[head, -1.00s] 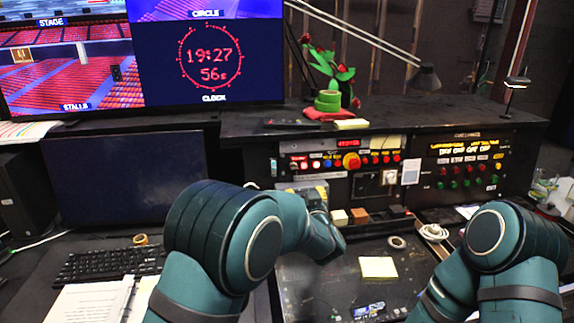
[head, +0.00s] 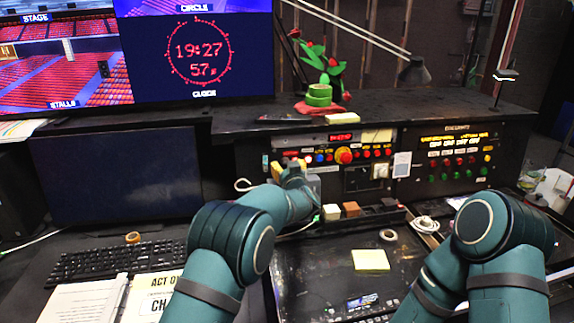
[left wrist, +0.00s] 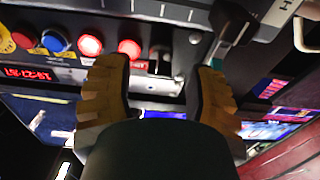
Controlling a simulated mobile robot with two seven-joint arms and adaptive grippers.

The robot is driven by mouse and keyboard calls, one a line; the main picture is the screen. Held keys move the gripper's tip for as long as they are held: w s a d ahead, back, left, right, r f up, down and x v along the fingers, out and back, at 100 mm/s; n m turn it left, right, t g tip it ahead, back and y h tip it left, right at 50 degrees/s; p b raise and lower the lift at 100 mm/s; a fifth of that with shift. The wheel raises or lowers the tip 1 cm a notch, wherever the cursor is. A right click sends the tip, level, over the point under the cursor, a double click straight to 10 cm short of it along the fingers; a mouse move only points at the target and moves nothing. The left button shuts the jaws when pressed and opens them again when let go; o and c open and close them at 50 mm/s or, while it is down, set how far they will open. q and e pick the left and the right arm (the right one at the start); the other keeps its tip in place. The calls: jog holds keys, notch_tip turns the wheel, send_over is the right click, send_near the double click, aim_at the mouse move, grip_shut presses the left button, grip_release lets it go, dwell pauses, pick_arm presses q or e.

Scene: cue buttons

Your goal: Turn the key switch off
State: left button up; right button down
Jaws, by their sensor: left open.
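My left gripper (head: 285,170) is at the left end of the control panel (head: 355,185), in front of its face. In the left wrist view my left gripper (left wrist: 160,72) has its two ochre fingers spread apart, with nothing held between them. A small dark fitting (left wrist: 163,62) on the panel shows between the fingertips; it may be the key switch, but its key and turn position cannot be made out. In the head view my gripper hides this part of the panel. My right gripper is out of view; only my right arm shows.
A large red knob (head: 344,155) and several small buttons sit right of my left gripper. A red button (left wrist: 130,48) is close to one finger. A white block (head: 331,212) and a brown block (head: 351,209) stand below the panel. A tape roll (head: 388,235) lies on the desk.

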pick_arm(q)
jog(key=shift+w+a, duration=0.15)
jog(key=shift+w, duration=0.6)
jog(key=shift+c, duration=0.4)
grip_shut()
